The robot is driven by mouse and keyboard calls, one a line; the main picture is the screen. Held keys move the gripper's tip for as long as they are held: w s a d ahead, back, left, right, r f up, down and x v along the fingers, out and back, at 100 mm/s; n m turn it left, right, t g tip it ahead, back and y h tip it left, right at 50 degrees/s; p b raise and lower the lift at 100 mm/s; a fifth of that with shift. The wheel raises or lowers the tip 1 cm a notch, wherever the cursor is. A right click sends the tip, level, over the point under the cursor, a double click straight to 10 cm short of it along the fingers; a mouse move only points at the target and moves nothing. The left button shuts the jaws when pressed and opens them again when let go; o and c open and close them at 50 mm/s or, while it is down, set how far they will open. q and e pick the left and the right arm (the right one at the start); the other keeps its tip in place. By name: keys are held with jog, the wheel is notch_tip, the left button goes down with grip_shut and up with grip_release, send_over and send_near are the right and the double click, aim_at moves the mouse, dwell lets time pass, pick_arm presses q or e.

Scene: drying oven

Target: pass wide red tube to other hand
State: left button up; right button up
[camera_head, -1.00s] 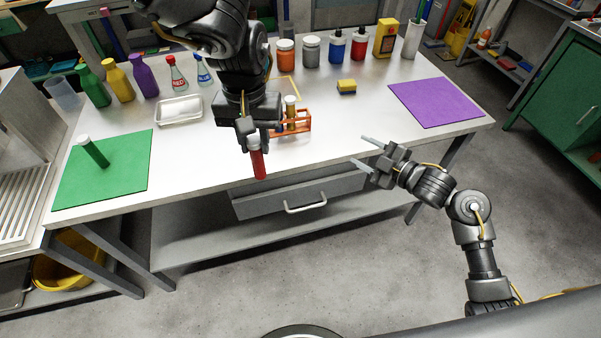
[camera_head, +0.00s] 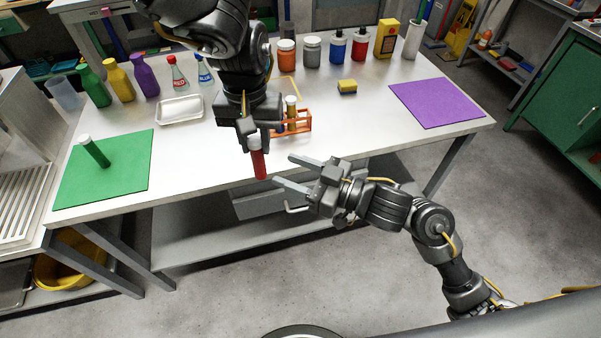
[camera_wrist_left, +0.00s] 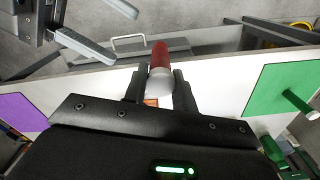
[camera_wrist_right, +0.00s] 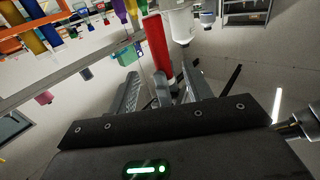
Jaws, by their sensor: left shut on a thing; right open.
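The wide red tube (camera_head: 259,164) has a white cap and hangs nearly upright in front of the table's front edge area. My left gripper (camera_head: 255,140) is shut on it near the cap, and the left wrist view shows the tube (camera_wrist_left: 161,55) between the fingers. My right gripper (camera_head: 283,172) is open and empty, just right of the tube, its fingers pointing left toward it. In the right wrist view the red tube (camera_wrist_right: 157,44) is ahead of the open fingers (camera_wrist_right: 148,92), apart from them as far as I can see.
An orange rack (camera_head: 305,124) with tubes stands close behind the left gripper. A green mat (camera_head: 125,180) with a green tube (camera_head: 95,152) lies left, a purple mat (camera_head: 437,103) right. Bottles and a white tray (camera_head: 180,110) stand behind. A drawer handle (camera_head: 297,209) is below.

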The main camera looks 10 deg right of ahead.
aim_at(258, 159)
jog(key=x, duration=1)
jog(key=shift+a, duration=0.15)
jog(key=shift+w, duration=0.1)
jog(key=c, duration=0.9)
pick_arm(q)
jog(key=o, duration=1)
pick_arm(e)
jog(key=shift+c, duration=0.8)
pick_arm(q)
jog(key=shift+r, duration=0.1)
